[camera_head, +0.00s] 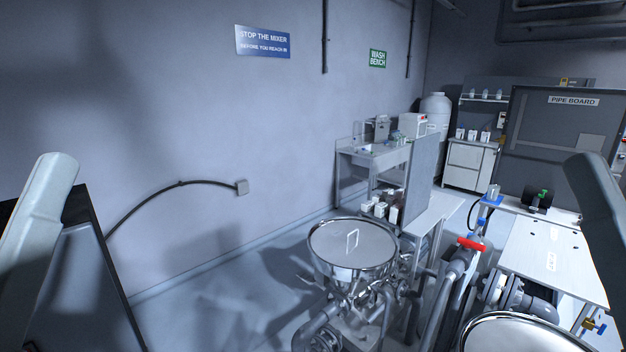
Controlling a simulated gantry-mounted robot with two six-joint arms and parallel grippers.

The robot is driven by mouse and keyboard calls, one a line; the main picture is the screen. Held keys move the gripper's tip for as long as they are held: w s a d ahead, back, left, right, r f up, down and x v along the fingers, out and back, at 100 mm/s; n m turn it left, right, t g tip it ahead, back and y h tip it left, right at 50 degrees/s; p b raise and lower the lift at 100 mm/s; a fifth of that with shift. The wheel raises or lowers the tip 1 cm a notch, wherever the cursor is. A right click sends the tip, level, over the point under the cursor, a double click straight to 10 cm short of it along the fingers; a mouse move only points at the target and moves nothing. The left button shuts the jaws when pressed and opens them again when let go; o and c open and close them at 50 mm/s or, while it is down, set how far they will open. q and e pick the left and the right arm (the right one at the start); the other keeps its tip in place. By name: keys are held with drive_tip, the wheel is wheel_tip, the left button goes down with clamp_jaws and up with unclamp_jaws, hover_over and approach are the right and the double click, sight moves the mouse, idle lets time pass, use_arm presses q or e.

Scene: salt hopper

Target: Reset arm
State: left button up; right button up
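Part of my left arm (38,225) shows at the left edge, a pale rounded link that runs out of the picture. Part of my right arm (598,195) shows at the right edge, grey and in shadow. Neither gripper is in view, so I cannot see their fingers or whether they hold anything.
Pipework with a red valve handle (471,244) runs right of the hopper. A second round steel vessel (520,335) is cut off at the bottom. A white-topped bench (555,262) stands at right, before a dark pipe board (560,140). A dark panel (80,290) stands at left. Floor left of the hopper is clear.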

use_arm(q)
wheel_tip(320, 180, up, 17)
drive_tip(key=p, duration=1.3)
use_arm(e)
wheel_tip(320, 180, up, 17)
